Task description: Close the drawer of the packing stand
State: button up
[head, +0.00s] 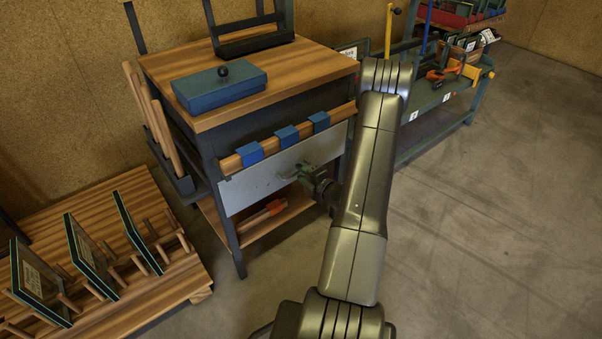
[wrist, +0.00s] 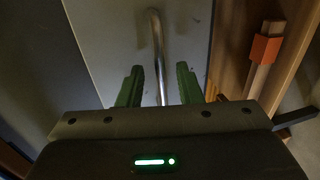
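The packing stand (head: 160,66) has a wooden top and dark legs. Its grey drawer front (head: 250,186) faces me, below a wooden rail (head: 270,143) with blue clips. How far the drawer stands out is hard to tell. The drawer front also fills much of the wrist view (wrist: 105,50), with a metal bar handle (wrist: 155,38) on it. My gripper (head: 304,176) is at the right part of the drawer front. In the wrist view its green fingers (wrist: 159,75) are apart, one on each side of the handle, with gaps visible. Contact is not visible.
A blue box (head: 205,92) with a dark knob sits on the stand's top. A lower shelf (head: 275,222) holds wooden and orange items. A slatted wooden platform (head: 150,298) with framed panels is at left. A green workbench (head: 440,108) stands behind right. The floor at right is clear.

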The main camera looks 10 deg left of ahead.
jog(key=p+v, duration=0.2)
jog(key=v, duration=1)
jog(key=shift+s+d, duration=0.2)
jog(key=shift+d, duration=0.1)
jog(key=shift+a, duration=0.1)
jog(key=b+x, duration=0.2)
jog(key=x, duration=0.9)
jog(key=shift+f+b, duration=0.2)
jog(key=shift+b, duration=0.1)
